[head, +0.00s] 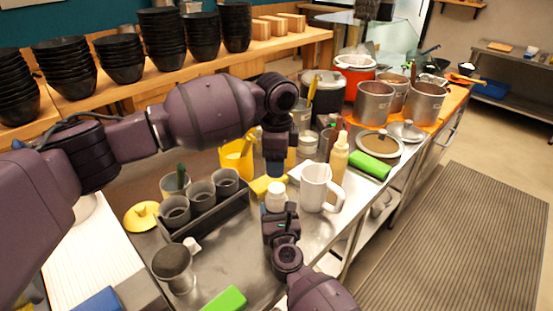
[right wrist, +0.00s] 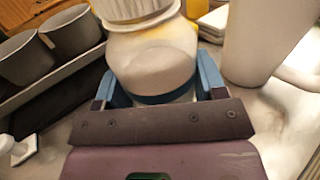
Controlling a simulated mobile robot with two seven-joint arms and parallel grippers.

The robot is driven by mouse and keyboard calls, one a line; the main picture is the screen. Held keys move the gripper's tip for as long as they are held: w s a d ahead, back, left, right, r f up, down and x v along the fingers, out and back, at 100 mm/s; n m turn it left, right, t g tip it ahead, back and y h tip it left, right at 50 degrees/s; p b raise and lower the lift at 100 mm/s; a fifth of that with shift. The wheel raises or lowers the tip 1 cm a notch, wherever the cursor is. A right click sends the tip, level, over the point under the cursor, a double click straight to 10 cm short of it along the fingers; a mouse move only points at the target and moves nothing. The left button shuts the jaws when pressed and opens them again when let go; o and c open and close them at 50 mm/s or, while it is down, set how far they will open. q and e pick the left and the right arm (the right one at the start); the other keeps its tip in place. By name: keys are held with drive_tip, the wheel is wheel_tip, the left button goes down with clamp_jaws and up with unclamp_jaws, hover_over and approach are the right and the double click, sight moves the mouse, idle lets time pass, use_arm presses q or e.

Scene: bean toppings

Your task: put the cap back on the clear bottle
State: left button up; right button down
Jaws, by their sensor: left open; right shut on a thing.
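My right gripper (head: 279,214) is shut around a squat, whitish bottle (head: 277,190). In the right wrist view the bottle (right wrist: 152,65) stands between the blue fingers, with a ribbed white cap or collar (right wrist: 132,8) on top, cut off by the frame edge. I cannot tell whether this top part is the cap seated on it. My left gripper (head: 275,166) is open, points down behind and above the bottle, and shows nothing between its fingers.
A white pitcher (head: 316,187) stands close right of the bottle. A dark caddy with grey cups (head: 205,212) is at the left. A yellow container (head: 236,160), a yellow block (head: 265,184) and a cream squeeze bottle (head: 339,157) stand behind. A grey cup (head: 174,270) is front left.

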sight(276, 187)
use_arm(q)
drive_tip(key=n, duration=1.1)
drive_tip(key=shift+s, duration=0.1)
drive_tip(key=n, duration=0.3)
drive_tip(key=shift+n, duration=0.3)
drive_tip(key=shift+f, duration=0.1)
drive_tip(key=shift+f, duration=3.9)
drive_tip(key=shift+c, duration=0.2)
